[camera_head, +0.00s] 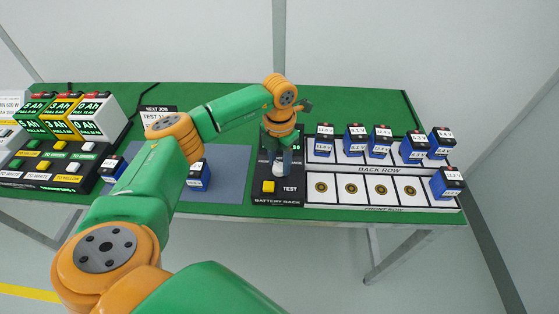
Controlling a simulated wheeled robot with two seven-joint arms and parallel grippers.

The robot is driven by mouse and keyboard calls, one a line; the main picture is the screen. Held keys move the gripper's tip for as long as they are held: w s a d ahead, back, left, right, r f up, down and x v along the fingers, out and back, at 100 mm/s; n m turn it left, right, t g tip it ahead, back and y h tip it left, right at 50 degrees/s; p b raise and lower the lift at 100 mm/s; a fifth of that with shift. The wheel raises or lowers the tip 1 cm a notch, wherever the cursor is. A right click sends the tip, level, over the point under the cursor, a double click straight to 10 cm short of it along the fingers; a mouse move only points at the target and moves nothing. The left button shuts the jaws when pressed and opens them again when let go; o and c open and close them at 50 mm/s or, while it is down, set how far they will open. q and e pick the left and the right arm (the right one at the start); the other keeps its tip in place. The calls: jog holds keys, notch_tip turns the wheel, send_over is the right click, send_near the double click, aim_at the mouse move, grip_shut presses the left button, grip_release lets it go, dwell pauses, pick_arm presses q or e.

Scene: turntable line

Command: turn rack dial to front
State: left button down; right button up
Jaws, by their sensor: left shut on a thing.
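The battery rack (275,200) stands on the green table, with a black control panel at its left end. My left gripper (281,161) points down over this panel and is shut on the rack dial (278,170), a pale knob that is mostly hidden by the fingers. Which way the dial points cannot be told. A yellow TEST button (268,187) sits in front of the dial. The labelled front row (335,202) and back row (350,160) lie to the right of the panel. My right gripper does not show.
Several blue batteries (355,136) stand in the back row, and one battery (447,184) stands at the front row's right end. Other front slots are bare. A grey-blue mat (232,165) holds a battery (198,177). A station with displays (60,130) fills the table's left.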

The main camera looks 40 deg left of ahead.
aim_at(279, 164)
pick_arm(q)
jog(key=shift+c, duration=2)
grip_release()
notch_tip(279, 164, up, 7)
jog(key=shift+b, duration=0.6)
